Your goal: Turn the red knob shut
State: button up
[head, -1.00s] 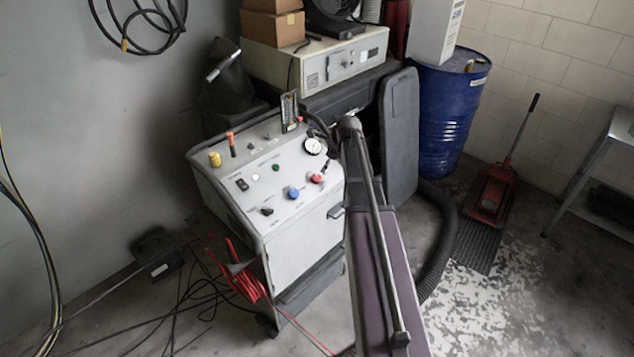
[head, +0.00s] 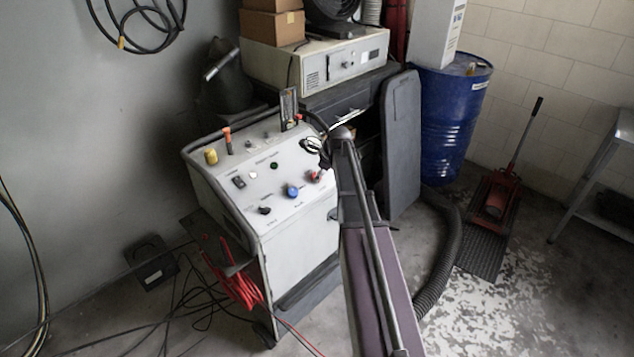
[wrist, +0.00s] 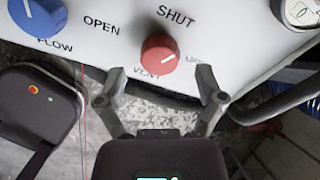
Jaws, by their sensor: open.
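The red knob (wrist: 160,54) sits on the white panel of the service machine, between the printed words OPEN and SHUT, with VENT below it. Its white pointer line aims up and right. In the head view the red knob (head: 314,177) is at the panel's right side, near my arm. My gripper (wrist: 161,80) is open in the wrist view. Its two fingertips are on either side of the knob's lower part, with gaps at both sides; I cannot tell whether they are at its depth. In the head view the fingers are small and hard to make out.
A blue knob (wrist: 38,14) is left of the red one, also in the head view (head: 292,191). A round gauge (wrist: 302,10) is at the upper right. A dark padded board (head: 401,145) and blue drum (head: 455,120) stand right of the machine.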

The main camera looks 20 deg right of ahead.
jog(key=shift+b+x, duration=0.9)
jog(key=shift+x, duration=0.35)
jog(key=c, duration=1.1)
